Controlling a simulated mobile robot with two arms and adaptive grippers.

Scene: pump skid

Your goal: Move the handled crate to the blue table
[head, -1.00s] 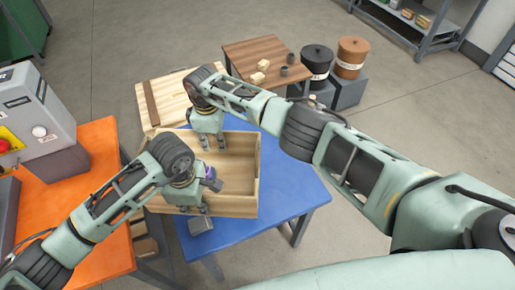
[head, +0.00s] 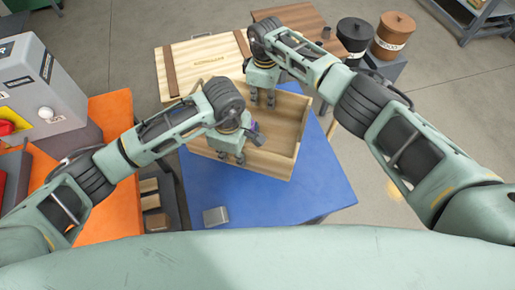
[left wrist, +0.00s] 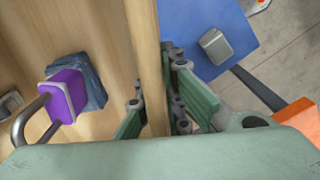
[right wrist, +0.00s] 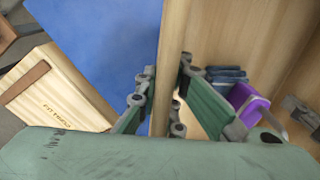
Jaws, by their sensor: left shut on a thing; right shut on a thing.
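The handled crate is an open, light-wood box (head: 285,135) over the far part of the blue table (head: 270,205). I cannot tell whether its base touches the tabletop. My left gripper (head: 238,158) is shut on its near wall, which also shows in the left wrist view (left wrist: 148,50). My right gripper (head: 263,100) is shut on its far wall, also seen in the right wrist view (right wrist: 172,50). Inside lie a purple padlock (left wrist: 66,92) and a folded blue cloth (left wrist: 92,85). My arms hide part of the crate.
A small grey block (head: 215,216) sits on the table's near part, clear of the crate. A pale strapped wooden case (head: 205,65) stands behind. The orange table (head: 115,195) and a control box (head: 45,85) are left. A brown table (head: 295,20) and bins (head: 392,40) are behind right.

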